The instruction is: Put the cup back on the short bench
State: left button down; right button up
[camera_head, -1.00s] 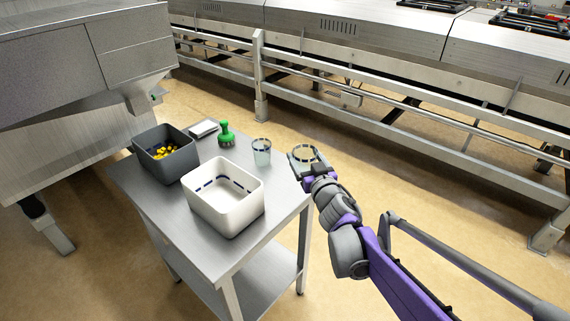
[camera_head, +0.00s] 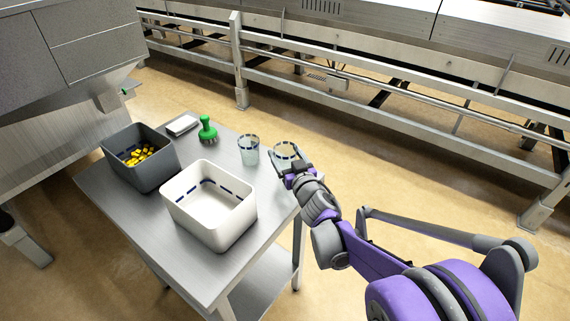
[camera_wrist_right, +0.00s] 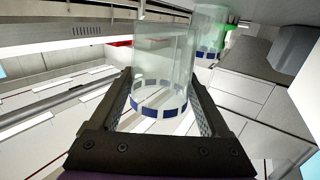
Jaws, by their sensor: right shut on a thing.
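A clear glass cup (camera_head: 284,150) with a dark dashed band is held in my right gripper (camera_head: 288,164) at the right edge of the steel bench (camera_head: 138,222). In the right wrist view the cup (camera_wrist_right: 163,58) stands between the two fingers, which are shut on it. I cannot tell whether its base touches the bench. A second similar cup (camera_head: 248,150) stands on the bench just left of the held one, apart from it. My left gripper is not in view.
On the bench are a white bin (camera_head: 208,205), a grey bin (camera_head: 140,168) with yellow pieces, a green brush (camera_head: 207,130) and a small white tray (camera_head: 182,124). A metal rail (camera_head: 400,118) runs behind, with open floor between.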

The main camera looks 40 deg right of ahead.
aim_at(286, 163)
jog(key=shift+f+b, duration=0.3)
jog(key=shift+f, duration=1.2)
jog(key=shift+f, duration=0.2)
jog(key=o, duration=1.3)
jog(key=shift+r, duration=0.25)
jog(key=shift+s, duration=0.3)
jog(key=p+v, duration=0.1)
jog(key=v, duration=1)
jog(key=shift+s+a, duration=0.1)
jog(key=shift+s, duration=0.15)
